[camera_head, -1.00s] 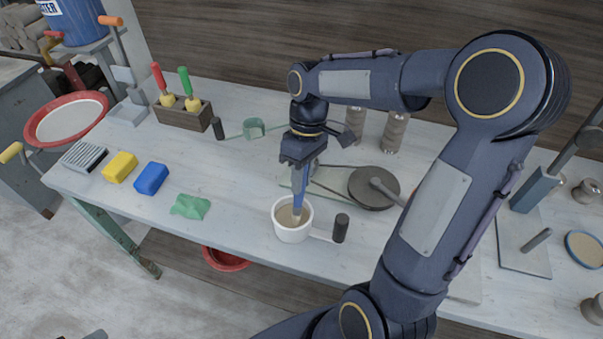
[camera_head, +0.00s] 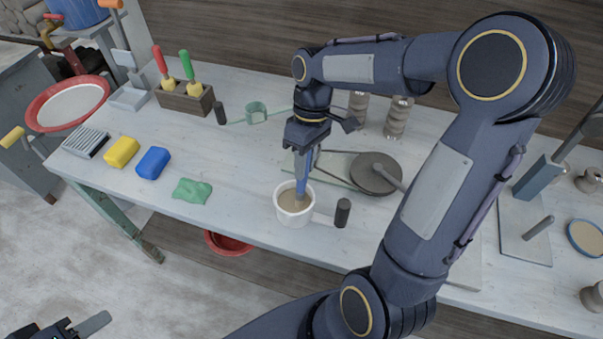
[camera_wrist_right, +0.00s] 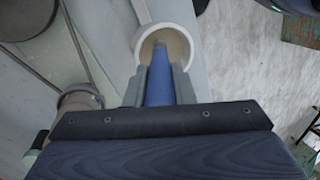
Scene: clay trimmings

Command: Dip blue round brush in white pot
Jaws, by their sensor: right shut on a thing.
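The blue round brush (camera_head: 302,180) is upright, and its lower end is inside the white pot (camera_head: 293,214). The pot stands near the table's front edge and holds a tan content. My right gripper (camera_head: 305,150) is shut on the brush, above the pot. In the right wrist view the blue handle (camera_wrist_right: 159,82) runs between the fingers towards the pot (camera_wrist_right: 141,50). The brush's tip is hidden in the pot, so its exact depth is unclear. Part of my left gripper (camera_head: 85,326) shows at the bottom left, away from the table; its opening cannot be judged.
A black-handled tool (camera_head: 342,213) lies right of the pot. A round dark disc (camera_head: 376,174) is behind it. A green cloth-like piece (camera_head: 192,191), a blue block (camera_head: 153,163) and a yellow block (camera_head: 121,152) lie left. Bare tabletop lies between the green piece and pot.

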